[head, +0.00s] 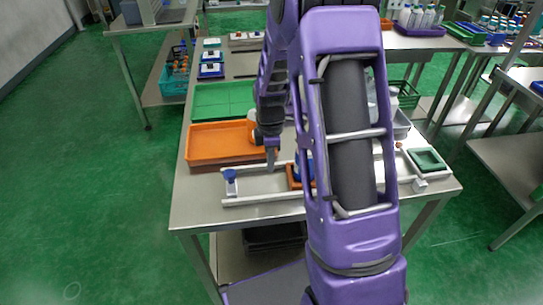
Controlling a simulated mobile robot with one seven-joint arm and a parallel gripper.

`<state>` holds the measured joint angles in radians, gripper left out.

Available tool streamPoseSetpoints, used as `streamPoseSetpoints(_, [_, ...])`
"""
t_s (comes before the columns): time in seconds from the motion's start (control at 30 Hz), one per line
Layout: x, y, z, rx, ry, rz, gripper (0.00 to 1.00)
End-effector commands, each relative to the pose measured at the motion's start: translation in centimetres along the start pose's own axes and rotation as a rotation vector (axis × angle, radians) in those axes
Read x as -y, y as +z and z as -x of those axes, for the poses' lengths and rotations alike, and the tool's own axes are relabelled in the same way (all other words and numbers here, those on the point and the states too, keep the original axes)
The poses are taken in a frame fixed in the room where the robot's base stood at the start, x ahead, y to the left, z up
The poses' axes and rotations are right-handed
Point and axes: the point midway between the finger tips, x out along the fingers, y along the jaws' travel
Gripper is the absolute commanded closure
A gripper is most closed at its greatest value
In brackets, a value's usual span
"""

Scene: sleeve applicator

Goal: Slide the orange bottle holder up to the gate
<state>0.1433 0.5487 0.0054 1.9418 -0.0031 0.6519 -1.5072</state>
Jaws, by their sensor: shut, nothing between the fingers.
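The small orange bottle holder (291,183) sits in a track between two pale rails (262,200) on the steel table. A blue item (299,170), perhaps a bottle, stands in it, and my arm hides its right part. My gripper (271,162) is shut and empty, pointing down just left of the holder, above the far rail; whether it touches anything is unclear. A pale bar with a knob (418,185), possibly the gate, crosses the track's right end. My arm hides the track between holder and bar.
A small blue-topped piece (230,178) stands at the track's left end. A large orange tray (222,142) and a green tray (222,100) lie behind the track. A dark green tray (428,160) is at the right. The track between the blue-topped piece and holder looks clear.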

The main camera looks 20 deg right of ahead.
Motion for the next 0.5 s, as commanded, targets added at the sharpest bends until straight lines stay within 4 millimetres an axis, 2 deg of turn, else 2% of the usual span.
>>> streamPoseSetpoints(0.03, [0.1, 0.0, -1.4, 0.001, -0.006, 0.001, 1.00])
streamPoseSetpoints(0.23, [0.1, 0.0, -5.5, 0.002, -0.004, 0.000, 1.00])
streamPoseSetpoints(0.3, [-0.1, 1.4, -5.1, 0.002, 0.001, -0.005, 1.00])
streamPoseSetpoints(0.5, [0.0, 3.5, -5.1, 0.001, 0.001, -0.002, 1.00])
